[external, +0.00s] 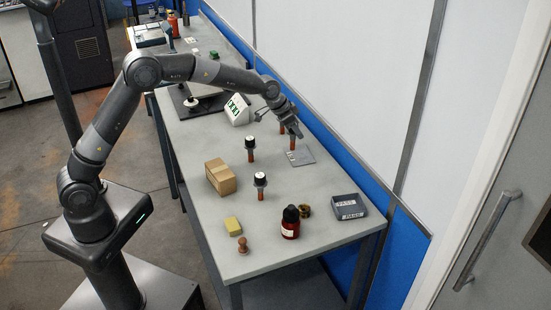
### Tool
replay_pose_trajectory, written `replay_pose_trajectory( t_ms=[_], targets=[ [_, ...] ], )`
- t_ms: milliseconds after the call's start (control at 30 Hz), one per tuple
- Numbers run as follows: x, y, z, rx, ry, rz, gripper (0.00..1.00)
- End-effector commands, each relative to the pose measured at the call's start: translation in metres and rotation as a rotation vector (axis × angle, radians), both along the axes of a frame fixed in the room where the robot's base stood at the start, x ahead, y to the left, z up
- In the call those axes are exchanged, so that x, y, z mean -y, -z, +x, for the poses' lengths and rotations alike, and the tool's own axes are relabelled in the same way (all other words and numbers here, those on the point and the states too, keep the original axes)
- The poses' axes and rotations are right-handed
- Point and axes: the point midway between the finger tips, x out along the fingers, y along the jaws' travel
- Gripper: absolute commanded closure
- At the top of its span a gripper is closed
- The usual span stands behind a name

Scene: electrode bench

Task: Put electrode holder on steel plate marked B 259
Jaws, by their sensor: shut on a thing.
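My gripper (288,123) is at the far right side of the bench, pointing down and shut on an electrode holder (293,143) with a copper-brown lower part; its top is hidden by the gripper. The holder is upright at the steel plate (302,158), over its upper left part in the picture. I cannot tell whether it touches the plate. The plate is thin, grey and flat on the bench; its marking is too small to read. Two similar pieces with black-and-white tops and copper-brown lower parts stand apart, one farther back (251,147) and one nearer (260,184).
A cardboard box (221,178), yellow block (233,226), wooden knob-like piece (243,246), dark red bottle (290,224), brass piece (305,210) and dark tray (347,207) are on the near bench (215,245). A white-green block (237,110) is left of my gripper. A blue-white wall stands behind.

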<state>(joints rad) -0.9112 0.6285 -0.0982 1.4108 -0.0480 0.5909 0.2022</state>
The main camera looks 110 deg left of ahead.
Motion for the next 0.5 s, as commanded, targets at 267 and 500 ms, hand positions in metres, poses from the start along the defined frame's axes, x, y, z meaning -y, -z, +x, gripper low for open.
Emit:
replay_pose_trajectory(
  t_ms=[267,500],
  targets=[
    [-0.006,0.021,-0.002,-0.001,0.000,-0.002,0.89],
    [-0.006,0.044,-0.001,0.001,0.000,0.000,0.89]
  ],
)
